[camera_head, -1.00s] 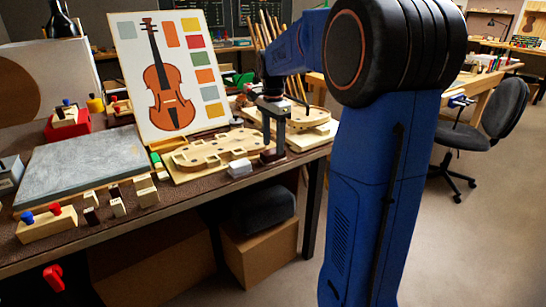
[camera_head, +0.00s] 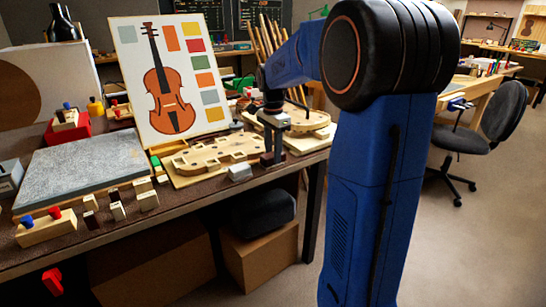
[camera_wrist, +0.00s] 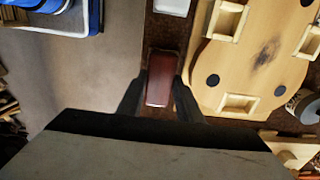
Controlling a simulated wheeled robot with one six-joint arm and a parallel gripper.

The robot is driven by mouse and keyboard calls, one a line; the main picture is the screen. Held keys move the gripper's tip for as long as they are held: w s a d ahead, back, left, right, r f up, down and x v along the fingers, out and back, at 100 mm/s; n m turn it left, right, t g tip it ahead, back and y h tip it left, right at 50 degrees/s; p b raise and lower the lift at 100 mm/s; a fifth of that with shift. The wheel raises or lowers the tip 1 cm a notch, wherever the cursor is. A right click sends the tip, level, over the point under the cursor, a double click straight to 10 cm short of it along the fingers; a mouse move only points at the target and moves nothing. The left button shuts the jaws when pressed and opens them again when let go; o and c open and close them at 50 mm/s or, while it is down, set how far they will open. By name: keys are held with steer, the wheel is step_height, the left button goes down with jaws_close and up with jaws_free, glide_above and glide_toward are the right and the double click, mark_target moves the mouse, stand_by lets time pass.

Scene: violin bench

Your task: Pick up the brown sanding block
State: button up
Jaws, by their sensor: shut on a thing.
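The brown sanding block (camera_wrist: 161,78) is a smooth reddish-brown block in the middle of the wrist view. My gripper (camera_wrist: 160,88) has one dark finger on each long side of it and is shut on it. In the head view my gripper (camera_head: 273,145) points down at the table's front right edge, with the brown block (camera_head: 268,160) small and dark at its tips. I cannot tell whether the block touches the table.
A pale wooden violin form (camera_head: 215,155) lies just left of the gripper, and a light grey block (camera_head: 240,173) sits in front of it. A violin picture board (camera_head: 135,75) stands behind. A grey slab (camera_head: 85,165) and several small blocks are at left.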

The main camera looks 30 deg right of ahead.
step_height(320, 180, up, 10)
stand_by(0.5)
